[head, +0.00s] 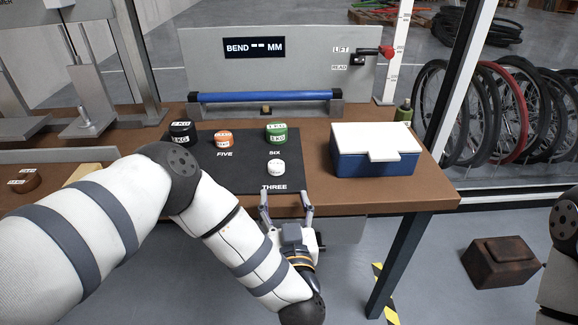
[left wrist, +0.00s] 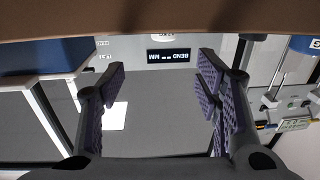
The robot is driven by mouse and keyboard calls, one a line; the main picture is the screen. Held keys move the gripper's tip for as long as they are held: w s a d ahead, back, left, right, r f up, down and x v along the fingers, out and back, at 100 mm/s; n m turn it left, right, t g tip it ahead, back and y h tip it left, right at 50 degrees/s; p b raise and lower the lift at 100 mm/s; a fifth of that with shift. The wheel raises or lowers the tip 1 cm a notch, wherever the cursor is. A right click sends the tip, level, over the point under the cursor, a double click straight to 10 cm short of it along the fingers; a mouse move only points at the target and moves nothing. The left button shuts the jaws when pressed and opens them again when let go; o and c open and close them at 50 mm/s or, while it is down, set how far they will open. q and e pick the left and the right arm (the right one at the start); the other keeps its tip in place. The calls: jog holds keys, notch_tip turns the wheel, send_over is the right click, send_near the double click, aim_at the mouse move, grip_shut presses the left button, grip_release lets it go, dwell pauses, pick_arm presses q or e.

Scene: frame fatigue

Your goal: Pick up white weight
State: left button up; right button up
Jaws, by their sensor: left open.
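The white weight (head: 276,166) is a small white cylinder on the dark mat (head: 245,178), just above the THREE label, near the table's front edge. My left gripper (head: 286,201) is open and empty at the table's front edge, just nearer than the weight and apart from it. The left wrist view looks upside down. It shows the open fingers (left wrist: 160,85) with nothing between them, and a small white piece at the table's edge that may be the weight. My right gripper is out of view.
Black (head: 181,134), orange (head: 223,138) and green (head: 276,132) weights stand farther back. A blue box with a white lid (head: 376,145) is to the right. A bending rig with a blue bar (head: 262,97) stands behind. A brown block (head: 498,262) is on the floor.

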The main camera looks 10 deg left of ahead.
aim_at(277, 169)
pick_arm(q)
jog(key=shift+w+a, duration=0.15)
jog(key=shift+w, duration=0.1)
jog(key=shift+w+a+f+b, duration=0.35)
jog(key=shift+w+f+b, duration=0.05)
jog(key=shift+w+b, duration=0.2)
jog(key=x, duration=0.5)
jog(key=b+x, duration=0.1)
jog(key=x, duration=0.4)
jog(key=shift+w+a+r, duration=0.1)
jog(key=shift+a+r, duration=0.1)
jog(key=shift+a, duration=0.05)
jog(key=shift+r, duration=0.1)
grip_shut()
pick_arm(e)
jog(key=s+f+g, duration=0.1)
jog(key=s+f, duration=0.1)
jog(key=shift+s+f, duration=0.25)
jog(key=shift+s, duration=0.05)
